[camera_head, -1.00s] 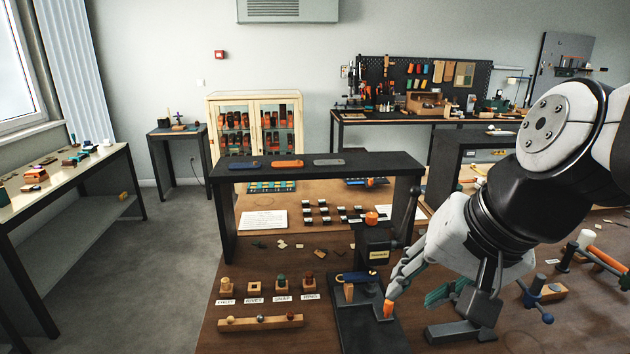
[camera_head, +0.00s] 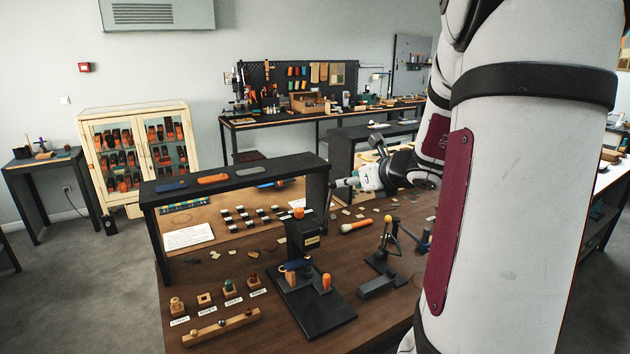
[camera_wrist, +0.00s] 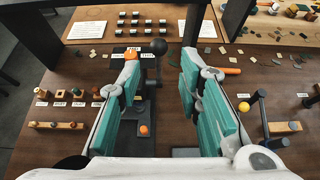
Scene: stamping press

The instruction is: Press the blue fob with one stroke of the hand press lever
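The black hand press (camera_head: 309,238) stands on a dark base plate (camera_head: 318,312) on the brown bench. The blue fob (camera_head: 296,265) lies at the press, below its head, beside a wooden peg and an orange block (camera_head: 326,282). In the wrist view the fob is not clearly made out. The press lever's round black knob (camera_wrist: 159,46) appears between my green-padded fingers, with the lever running down below it. My gripper (camera_wrist: 163,60) is open, with a gap on both sides of the knob. In the head view my gripper (camera_head: 346,184) is above the bench, right of the press.
Labelled wooden blocks (camera_head: 204,300) are left of the press. A dark stand with a yellow ball (camera_head: 391,221) and an orange-handled tool (camera_head: 356,226) are right.

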